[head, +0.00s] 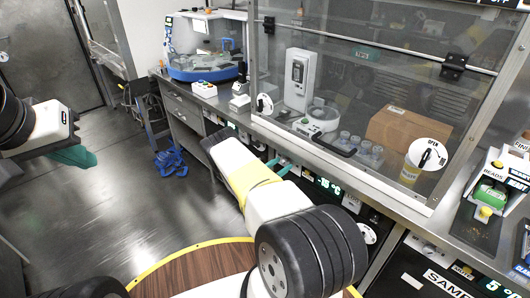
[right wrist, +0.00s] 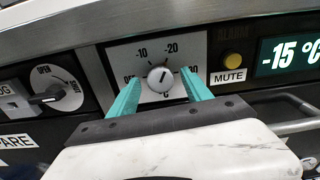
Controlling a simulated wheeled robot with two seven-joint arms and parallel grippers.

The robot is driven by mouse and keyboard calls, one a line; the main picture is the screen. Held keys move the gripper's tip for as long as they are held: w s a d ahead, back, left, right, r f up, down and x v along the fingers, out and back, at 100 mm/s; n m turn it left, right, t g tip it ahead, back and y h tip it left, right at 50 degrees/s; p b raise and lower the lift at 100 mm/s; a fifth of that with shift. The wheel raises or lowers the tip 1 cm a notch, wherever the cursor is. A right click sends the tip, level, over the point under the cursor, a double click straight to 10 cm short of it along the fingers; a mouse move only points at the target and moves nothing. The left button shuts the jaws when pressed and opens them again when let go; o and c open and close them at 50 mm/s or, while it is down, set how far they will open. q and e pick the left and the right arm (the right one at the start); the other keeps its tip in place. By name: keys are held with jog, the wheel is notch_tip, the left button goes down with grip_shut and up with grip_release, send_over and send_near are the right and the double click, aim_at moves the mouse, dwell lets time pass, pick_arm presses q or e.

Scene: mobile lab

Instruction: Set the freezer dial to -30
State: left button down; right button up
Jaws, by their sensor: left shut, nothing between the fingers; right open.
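The freezer dial (right wrist: 160,78) is a white round knob on a grey plate marked -10 and -20; the scale's ends are partly hidden by my fingers. Its dark line points up, roughly between -10 and -20. The display (right wrist: 290,52) beside it reads -15 °C. My right gripper (right wrist: 160,84) is open, with one teal finger on each side of the knob; I cannot tell whether they touch it. In the head view my right gripper (head: 283,168) is at the panel under the bench, largely hidden by my arm. My left gripper (head: 76,156) is shut and empty over the floor.
A yellow MUTE button (right wrist: 232,60) sits right of the dial, and another black rotary switch (right wrist: 50,95) sits left. A metal handle (right wrist: 295,127) is at lower right. The bench edge (head: 365,180) runs above the panel. Blue straps (head: 172,160) lie on the floor.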

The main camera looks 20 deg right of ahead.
grip_shut()
dwell(0.4)
jog(key=m, duration=0.5)
jog(key=shift+m, duration=0.3)
jog(key=m, duration=0.6)
jog(key=shift+m, duration=0.3)
grip_release()
